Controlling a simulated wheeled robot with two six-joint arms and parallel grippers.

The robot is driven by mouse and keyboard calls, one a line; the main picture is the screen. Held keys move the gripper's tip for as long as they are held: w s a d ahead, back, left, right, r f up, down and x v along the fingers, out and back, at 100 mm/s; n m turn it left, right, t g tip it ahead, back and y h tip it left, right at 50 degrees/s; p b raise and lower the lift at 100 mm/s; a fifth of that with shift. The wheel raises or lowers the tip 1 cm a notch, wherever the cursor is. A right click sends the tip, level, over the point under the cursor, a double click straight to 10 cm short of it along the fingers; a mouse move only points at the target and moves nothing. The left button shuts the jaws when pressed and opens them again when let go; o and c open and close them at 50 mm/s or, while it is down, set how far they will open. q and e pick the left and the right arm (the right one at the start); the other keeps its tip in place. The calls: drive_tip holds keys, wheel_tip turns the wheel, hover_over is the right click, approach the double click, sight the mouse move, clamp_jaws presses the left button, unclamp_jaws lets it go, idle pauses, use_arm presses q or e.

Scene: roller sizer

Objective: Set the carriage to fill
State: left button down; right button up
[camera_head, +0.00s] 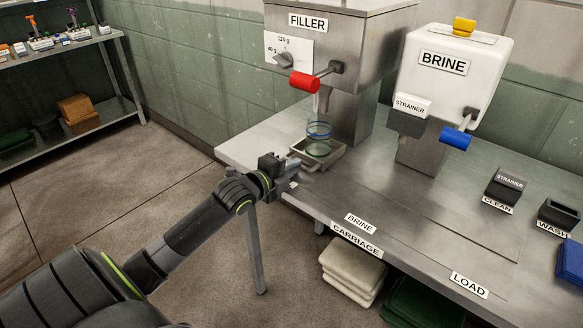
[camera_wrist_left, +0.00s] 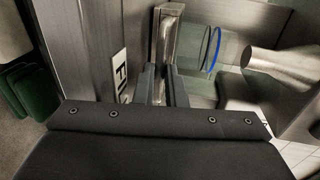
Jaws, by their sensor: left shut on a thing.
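The carriage (camera_head: 333,160), a small metal tray, sits on the steel bench under the filler (camera_head: 340,50). A clear glass jar with a blue band (camera_head: 318,130) stands in it, below the filler's spout. My left gripper (camera_head: 294,169) is at the carriage's near left side, shut on its handle. In the left wrist view the fingers (camera_wrist_left: 163,85) are closed at the carriage's metal edge (camera_wrist_left: 167,30), with the jar (camera_wrist_left: 208,50) just beyond. A partly hidden label starting "FI" (camera_wrist_left: 121,75) shows beside them. My right gripper is not in view.
The bench front has BRINE (camera_head: 360,223), CARRIAGE (camera_head: 356,238) and LOAD (camera_head: 469,284) labels. The filler has a red lever (camera_head: 305,82). A brine tank (camera_head: 455,70) with a blue lever stands right. The middle bench track is clear.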

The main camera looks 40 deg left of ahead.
use_arm(q)
drive_tip(key=shift+a, duration=0.1)
drive_tip(key=c, duration=1.8)
unclamp_jaws()
drive_tip(key=shift+o, duration=0.2)
drive_tip(key=shift+a, duration=0.25)
drive_tip(key=shift+s+d, duration=0.1)
drive_tip(key=shift+s, duration=0.3)
drive_tip(key=p+v, duration=0.5)
drive_tip(key=v, duration=1.1)
drive_tip(key=shift+s+r, duration=0.15)
drive_tip(key=shift+s, duration=0.15)
